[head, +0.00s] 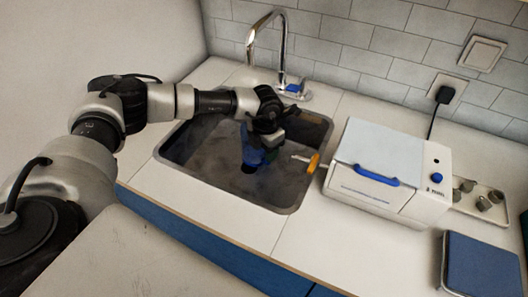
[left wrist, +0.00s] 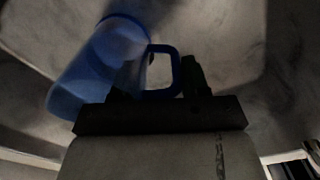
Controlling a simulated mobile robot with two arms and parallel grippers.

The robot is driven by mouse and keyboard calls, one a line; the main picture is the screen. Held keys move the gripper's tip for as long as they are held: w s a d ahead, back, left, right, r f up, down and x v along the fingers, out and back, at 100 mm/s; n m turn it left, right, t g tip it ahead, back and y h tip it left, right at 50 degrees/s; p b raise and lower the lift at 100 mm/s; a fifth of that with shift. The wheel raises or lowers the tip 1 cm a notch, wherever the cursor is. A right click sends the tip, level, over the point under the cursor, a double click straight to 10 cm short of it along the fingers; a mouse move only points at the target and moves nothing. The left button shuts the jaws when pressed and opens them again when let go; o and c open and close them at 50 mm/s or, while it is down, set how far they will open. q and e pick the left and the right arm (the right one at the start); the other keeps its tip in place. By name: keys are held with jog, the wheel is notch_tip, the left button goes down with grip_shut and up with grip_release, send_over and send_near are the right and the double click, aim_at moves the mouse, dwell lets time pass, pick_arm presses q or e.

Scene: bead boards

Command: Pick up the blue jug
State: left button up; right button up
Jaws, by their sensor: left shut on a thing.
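The blue jug (head: 252,152) is in the sink basin, below my left gripper in the head view. It is a translucent blue jug with a loop handle, and it shows tilted in the left wrist view (left wrist: 98,68). My left gripper (head: 268,122) reaches down over the sink from the left. In the left wrist view the gripper (left wrist: 155,80) is shut on the jug's handle, with the jug body to the left. The head view does not show clearly whether the jug touches the basin floor. My right gripper is not in view.
The grey sink (head: 200,150) has a tall chrome faucet (head: 282,50) behind it. An orange-handled tool (head: 313,163) lies at the sink's right edge. A white box appliance (head: 375,170) stands to the right, beside a tray of small grey pieces (head: 484,203) and a blue scale-like box (head: 482,265).

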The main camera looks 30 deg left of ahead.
pick_arm(q)
jog(key=s, duration=0.4)
jog(key=s+b, duration=0.1)
jog(key=s, duration=0.2)
jog(key=shift+s+d+f, duration=0.15)
jog(key=shift+s, duration=0.2)
notch_tip(320, 180, up, 14)
jog(key=shift+s+b, duration=0.15)
jog(key=shift+b, duration=0.2)
